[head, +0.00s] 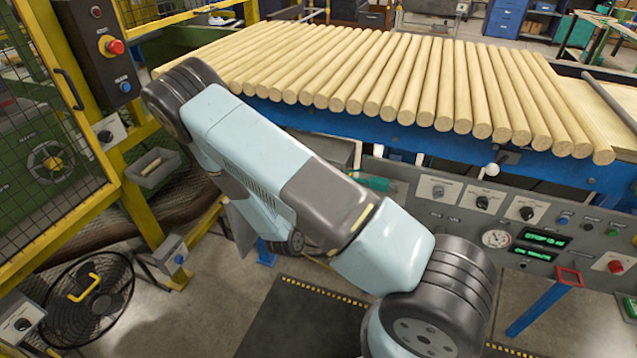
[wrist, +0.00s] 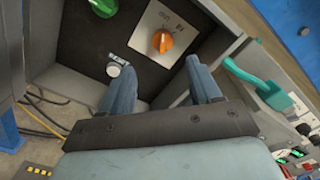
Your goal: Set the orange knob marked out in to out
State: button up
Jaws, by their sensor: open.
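The orange knob (wrist: 162,40) sits on a pale label plate (wrist: 170,32) on a dark panel, in the wrist view. The plate's small markings are too blurred to read, and I cannot tell which one the knob points at. My gripper (wrist: 159,64) is open and empty. Its two fingers point toward the panel, one to the lower left of the knob and one to the lower right. The knob appears beyond the gap between the fingertips, with no finger seen touching it. In the head view my arm reaches leftward, and neither the gripper nor the orange knob can be made out.
A green button (wrist: 103,7) and a small silver knob (wrist: 113,70) share the dark panel. A teal-handled tool (wrist: 258,88) lies to the right of the fingers. A control console (head: 455,205) and a conveyor of wooden rods (head: 400,80) stand beyond my arm.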

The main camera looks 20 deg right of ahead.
jog(key=shift+v, duration=1.75)
